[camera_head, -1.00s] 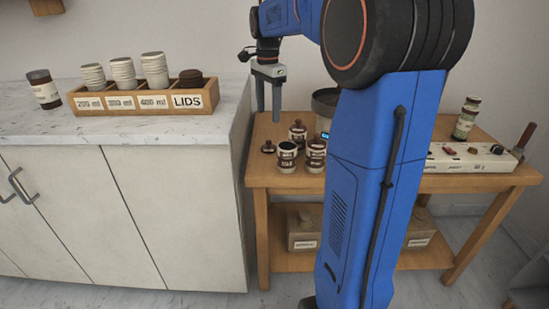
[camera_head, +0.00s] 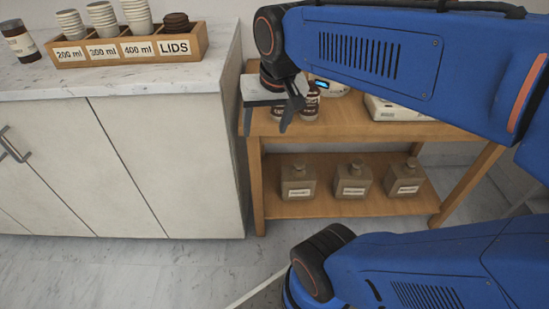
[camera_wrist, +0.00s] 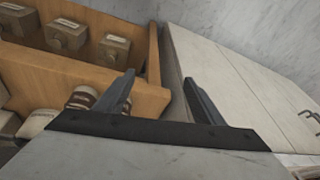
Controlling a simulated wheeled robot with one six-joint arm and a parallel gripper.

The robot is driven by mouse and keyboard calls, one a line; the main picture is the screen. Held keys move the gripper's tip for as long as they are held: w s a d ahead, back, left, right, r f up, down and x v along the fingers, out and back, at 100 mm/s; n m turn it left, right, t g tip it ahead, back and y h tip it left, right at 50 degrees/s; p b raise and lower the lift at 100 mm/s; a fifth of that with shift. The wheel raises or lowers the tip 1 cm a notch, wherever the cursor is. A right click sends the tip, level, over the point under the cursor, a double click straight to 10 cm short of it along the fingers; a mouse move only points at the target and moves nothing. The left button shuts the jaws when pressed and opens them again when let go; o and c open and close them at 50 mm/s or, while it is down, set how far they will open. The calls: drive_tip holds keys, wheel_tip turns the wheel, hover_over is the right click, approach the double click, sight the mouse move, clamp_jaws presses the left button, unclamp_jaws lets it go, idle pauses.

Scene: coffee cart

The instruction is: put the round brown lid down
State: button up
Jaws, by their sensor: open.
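My gripper (camera_head: 266,126) is open and empty, with its fingers pointing down at the left end of the wooden table (camera_head: 340,130). It also shows open in the wrist view (camera_wrist: 158,77), with nothing between the fingers. Brown labelled jars (camera_head: 310,107) stand on the table close behind and right of my gripper, partly covered by it. One or two show in the wrist view (camera_wrist: 84,97) beside the left finger. No loose round brown lid can be made out now; the spot near the jars is largely hidden by my gripper. A stack of dark brown lids (camera_head: 176,20) sits in the LIDS compartment.
The wooden organizer (camera_head: 125,50) with cup stacks stands on the marble counter (camera_head: 120,78), left of the table. A dark jar (camera_head: 19,42) is at its left. A white box (camera_head: 392,108) sits right on the table. Several square canisters (camera_head: 352,182) fill the lower shelf.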

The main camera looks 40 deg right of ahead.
drive_tip(key=s+a+f+n+t, duration=0.1)
drive_tip(key=s+a+f+n, duration=0.1)
drive_tip(key=s+f+n, duration=0.2)
drive_tip(key=shift+s+f, duration=0.7)
drive_tip(key=shift+s, duration=0.5)
